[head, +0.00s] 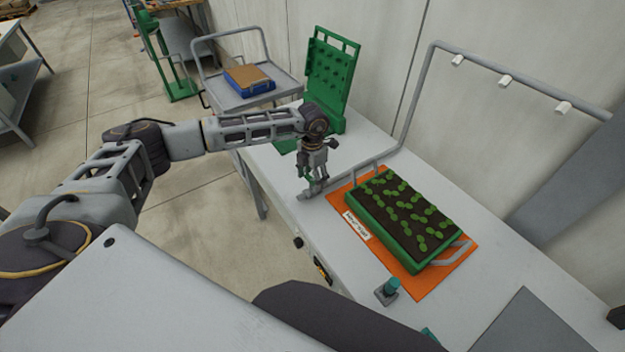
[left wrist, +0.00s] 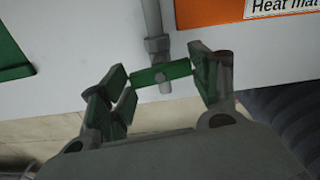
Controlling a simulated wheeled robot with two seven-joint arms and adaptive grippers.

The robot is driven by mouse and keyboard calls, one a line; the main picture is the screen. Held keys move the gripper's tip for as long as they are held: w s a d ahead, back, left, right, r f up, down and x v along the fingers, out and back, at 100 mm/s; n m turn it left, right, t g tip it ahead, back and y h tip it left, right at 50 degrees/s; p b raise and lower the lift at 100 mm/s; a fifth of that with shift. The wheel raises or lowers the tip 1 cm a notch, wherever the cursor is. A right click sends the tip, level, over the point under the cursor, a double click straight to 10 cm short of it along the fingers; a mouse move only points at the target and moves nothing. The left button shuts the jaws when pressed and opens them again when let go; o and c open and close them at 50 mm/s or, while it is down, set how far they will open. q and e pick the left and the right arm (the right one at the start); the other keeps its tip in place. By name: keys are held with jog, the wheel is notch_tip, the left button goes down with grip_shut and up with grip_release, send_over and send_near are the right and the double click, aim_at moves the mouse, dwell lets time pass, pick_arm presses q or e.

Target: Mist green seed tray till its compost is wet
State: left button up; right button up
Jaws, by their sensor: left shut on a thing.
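The green seed tray (head: 405,218) holds dark brown compost with several rows of green seedlings. It sits on an orange heat mat (head: 440,283) on the bench. A grey pipe (head: 412,100) rises behind it and carries several white nozzles (head: 505,80) overhead; I see no spray. My left gripper (head: 314,184) points down at the pipe's near end, left of the mat. In the left wrist view its green-padded fingers (left wrist: 160,76) are shut on a green valve lever (left wrist: 150,76), which lies crosswise to the grey pipe (left wrist: 152,22). My right gripper is out of view.
A green pegged rack (head: 332,72) stands at the bench's back left. A grey cart (head: 275,92) with a blue box (head: 250,78) is beyond. A small teal-topped knob (head: 388,288) sits at the front.

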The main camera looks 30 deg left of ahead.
aim_at(312, 179)
pick_arm(q)
jog(key=shift+m, duration=0.5)
jog(key=shift+m+b, duration=0.3)
jog(key=shift+b, duration=0.05)
jog(key=shift+r, duration=0.1)
jog(key=o, duration=1)
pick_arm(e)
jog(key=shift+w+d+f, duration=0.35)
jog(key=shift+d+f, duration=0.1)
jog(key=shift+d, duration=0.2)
pick_arm(q)
notch_tip(312, 179, up, 12)
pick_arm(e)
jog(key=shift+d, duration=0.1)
